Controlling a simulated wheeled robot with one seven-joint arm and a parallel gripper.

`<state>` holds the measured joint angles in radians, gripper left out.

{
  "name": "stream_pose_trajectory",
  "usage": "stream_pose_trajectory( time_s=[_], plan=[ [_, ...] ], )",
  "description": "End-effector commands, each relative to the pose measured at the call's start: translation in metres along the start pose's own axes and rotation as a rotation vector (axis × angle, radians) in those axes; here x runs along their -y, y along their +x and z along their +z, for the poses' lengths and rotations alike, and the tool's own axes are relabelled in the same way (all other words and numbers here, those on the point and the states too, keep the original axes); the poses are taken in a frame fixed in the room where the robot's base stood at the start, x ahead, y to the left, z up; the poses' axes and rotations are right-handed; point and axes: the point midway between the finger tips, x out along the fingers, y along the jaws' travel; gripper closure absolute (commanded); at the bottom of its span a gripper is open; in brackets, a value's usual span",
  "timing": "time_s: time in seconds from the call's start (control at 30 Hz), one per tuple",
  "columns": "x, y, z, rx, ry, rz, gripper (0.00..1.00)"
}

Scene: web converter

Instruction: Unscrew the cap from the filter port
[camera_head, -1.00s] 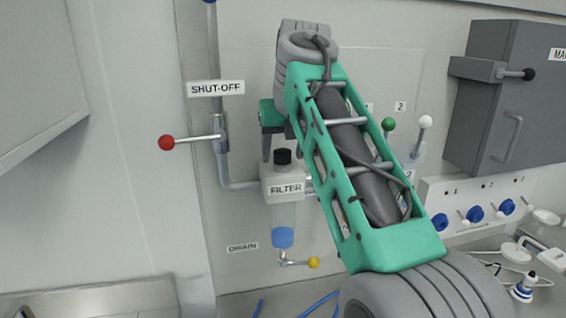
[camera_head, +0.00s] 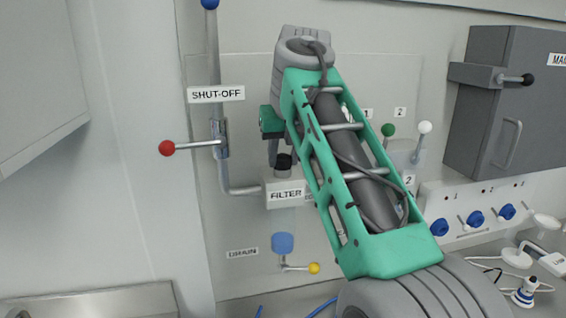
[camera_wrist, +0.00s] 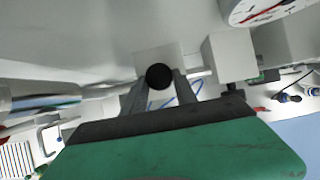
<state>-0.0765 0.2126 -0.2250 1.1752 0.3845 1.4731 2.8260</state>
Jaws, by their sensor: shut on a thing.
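The black round cap (camera_head: 284,162) sits on top of the white filter housing (camera_head: 284,193), which carries the label FILTER. My gripper (camera_head: 281,156) points down from above with its fingers at the cap. In the wrist view the cap (camera_wrist: 159,76) shows as a dark disc between the two fingertips of my gripper (camera_wrist: 160,84). The fingers are shut on the cap, one on each side. The cap appears still seated on the housing. The port under it is hidden.
The red-knobbed shut-off lever (camera_head: 190,146) sticks out left of the filter. Below are a blue fitting (camera_head: 283,243) and a yellow-knobbed drain lever (camera_head: 300,267). Green (camera_head: 388,130) and white (camera_head: 425,128) knobbed levers stand right of my arm. A grey box (camera_head: 510,110) is farther right.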

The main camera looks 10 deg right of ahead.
Motion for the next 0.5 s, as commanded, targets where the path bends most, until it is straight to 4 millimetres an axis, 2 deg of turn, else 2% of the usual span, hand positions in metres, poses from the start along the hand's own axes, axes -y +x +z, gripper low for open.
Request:
stream_pose_trajectory(
  time_s=[0.1,0.5],
  plan=[
    [0.0,-0.0001,0.0,0.0,0.0,0.0,1.0],
    [0.0003,0.0012,-0.0002,0.0,-0.004,0.002,1.0]
  ],
)
